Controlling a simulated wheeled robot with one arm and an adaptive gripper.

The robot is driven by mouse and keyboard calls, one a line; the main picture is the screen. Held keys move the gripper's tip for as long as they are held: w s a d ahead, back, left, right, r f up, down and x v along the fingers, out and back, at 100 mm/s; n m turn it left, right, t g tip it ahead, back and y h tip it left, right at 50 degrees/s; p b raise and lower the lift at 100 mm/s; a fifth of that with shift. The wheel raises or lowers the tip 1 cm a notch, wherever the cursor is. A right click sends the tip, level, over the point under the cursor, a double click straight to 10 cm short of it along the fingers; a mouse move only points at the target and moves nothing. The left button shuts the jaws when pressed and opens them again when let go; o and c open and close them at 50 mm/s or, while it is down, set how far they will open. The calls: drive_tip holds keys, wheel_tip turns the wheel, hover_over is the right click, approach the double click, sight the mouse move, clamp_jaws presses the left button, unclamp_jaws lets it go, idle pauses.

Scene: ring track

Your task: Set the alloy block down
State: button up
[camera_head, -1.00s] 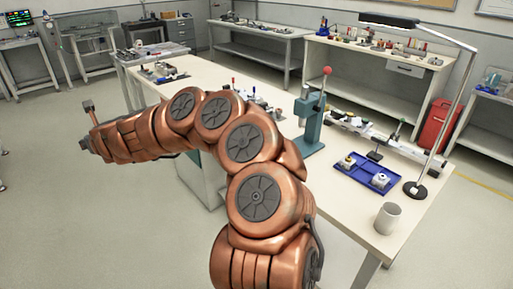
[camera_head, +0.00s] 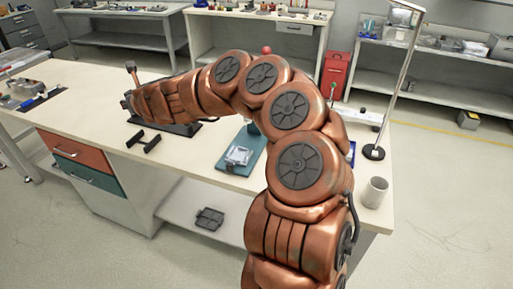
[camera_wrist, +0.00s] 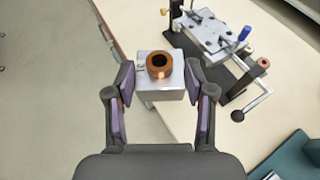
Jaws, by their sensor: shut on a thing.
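In the wrist view, the alloy block is a silver block (camera_wrist: 148,86) with a copper-coloured ring (camera_wrist: 159,66) on its top. My gripper (camera_wrist: 160,78) is shut on it, with one dark finger pressed to each side. The block hangs over the front edge of the long workbench, with bare floor to its left. How high it is above the top cannot be told. In the head view, my arm reaches left over the workbench (camera_head: 208,149). The block and fingers cannot be made out there.
A dark fixture with a grey plate (camera_wrist: 213,38) and a crank stands on the bench just right of the block. A teal press base (camera_head: 252,161) bears a silver part. A mug (camera_head: 375,192) is near the right end.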

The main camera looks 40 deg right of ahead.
drive_tip(key=s+d+f+n+y+b, duration=0.25)
drive_tip(key=s+d+f, duration=0.2)
drive_tip(key=d, duration=0.55)
drive_tip(key=s+d+f+n+y+b, duration=0.1)
drive_tip(key=s+d+f+b, duration=0.25)
drive_tip(key=s+d, duration=0.45)
drive_tip(key=s+d+f+n+g+y+b, duration=0.1)
drive_tip(key=s+d+f+y+b, duration=0.2)
drive_tip(key=s, duration=0.8)
drive_tip(key=s+d+f+n+g+b, duration=0.15)
drive_tip(key=s+d+f, duration=0.4)
drive_tip(key=s, duration=0.55)
hover_over(244, 156)
drive_tip(key=shift+s+f+t, duration=0.25)
drive_tip(key=shift+s, duration=0.05)
drive_tip(key=shift+w+f, duration=0.2)
drive_tip(key=shift+f, duration=0.1)
drive_tip(key=shift+f+b, duration=0.3)
drive_tip(key=shift+f, duration=1.2)
drive_tip(key=shift+f, duration=0.1)
